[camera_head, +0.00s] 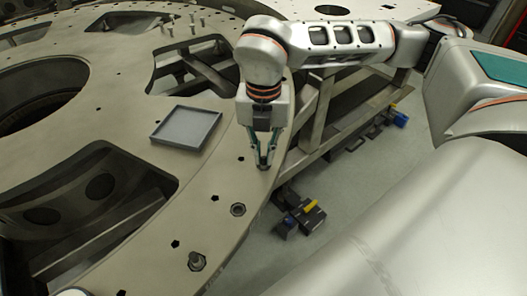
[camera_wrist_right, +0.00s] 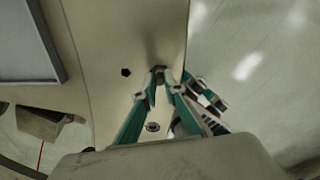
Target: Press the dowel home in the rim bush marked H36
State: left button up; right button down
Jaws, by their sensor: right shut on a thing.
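My right gripper (camera_head: 263,163) points down at the outer rim of the turret plate (camera_head: 222,180), its fingers shut close together. In the right wrist view, its fingertips (camera_wrist_right: 170,76) meet at a small dark grey piece (camera_wrist_right: 158,70), which seems to be the dowel. The fingers hide most of it, and I cannot tell how deep it sits in the rim. One rim bush (camera_head: 238,210) lies nearer on the rim. A further one (camera_head: 196,262) has a stud-like piece standing in it. No H36 mark is readable. My left gripper is not in view.
A shallow grey tray (camera_head: 187,127) lies on the plate left of the gripper. Several upright pins (camera_head: 192,28) stand farther back. The plate has large cutouts. Beyond the rim are a metal stand (camera_head: 318,120) and dark items with yellow and blue parts (camera_head: 302,217) on the floor.

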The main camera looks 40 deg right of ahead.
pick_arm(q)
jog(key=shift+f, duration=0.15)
pick_arm(e)
jog(key=shift+f, duration=0.3)
jog(key=c, duration=2.2)
grip_release()
jog(key=shift+r, duration=0.15)
jog(key=shift+r+p, duration=1.35)
jog(key=shift+r, duration=0.8)
jog(key=shift+r+p, duration=0.85)
jog(key=shift+r, duration=0.5)
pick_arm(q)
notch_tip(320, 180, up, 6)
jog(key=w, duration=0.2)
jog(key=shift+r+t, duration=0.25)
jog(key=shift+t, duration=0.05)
pick_arm(e)
jog(key=shift+f, duration=0.1)
